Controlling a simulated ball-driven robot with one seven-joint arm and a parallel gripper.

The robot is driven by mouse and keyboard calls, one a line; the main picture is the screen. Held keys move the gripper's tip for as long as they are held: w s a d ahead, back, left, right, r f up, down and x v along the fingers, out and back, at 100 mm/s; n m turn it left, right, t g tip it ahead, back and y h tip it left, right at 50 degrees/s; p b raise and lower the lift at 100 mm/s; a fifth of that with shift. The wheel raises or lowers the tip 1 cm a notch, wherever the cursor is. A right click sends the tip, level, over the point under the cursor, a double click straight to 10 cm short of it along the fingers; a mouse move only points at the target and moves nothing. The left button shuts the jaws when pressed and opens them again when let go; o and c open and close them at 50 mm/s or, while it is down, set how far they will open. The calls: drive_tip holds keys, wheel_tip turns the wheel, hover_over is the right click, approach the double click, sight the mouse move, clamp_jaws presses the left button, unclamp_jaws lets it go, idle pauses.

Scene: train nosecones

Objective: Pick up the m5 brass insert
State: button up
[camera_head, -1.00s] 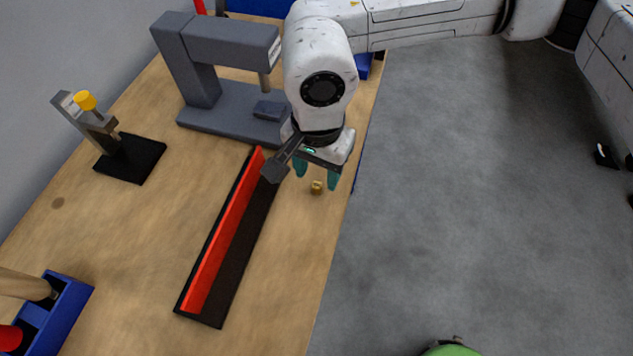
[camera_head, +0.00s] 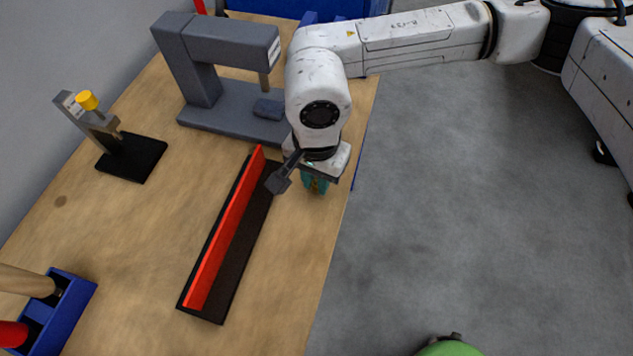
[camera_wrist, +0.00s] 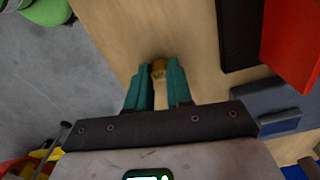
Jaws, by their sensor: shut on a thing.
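The brass insert (camera_wrist: 159,67) is a small gold-coloured piece between my teal fingertips in the wrist view. My gripper (camera_wrist: 159,76) is shut on it, with a finger on each side. In the head view my gripper (camera_head: 316,186) is low over the wooden table near its right edge. There the insert is mostly hidden by the fingers. I cannot tell whether it touches the table.
A black tray with a red strip (camera_head: 222,245) lies left of my gripper. A grey press (camera_head: 215,75) stands behind it. A black-based stand with a yellow knob (camera_head: 130,155) is farther left. A blue holder (camera_head: 62,315) is at front left. The table's front right is clear.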

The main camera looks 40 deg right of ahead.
clamp_jaws()
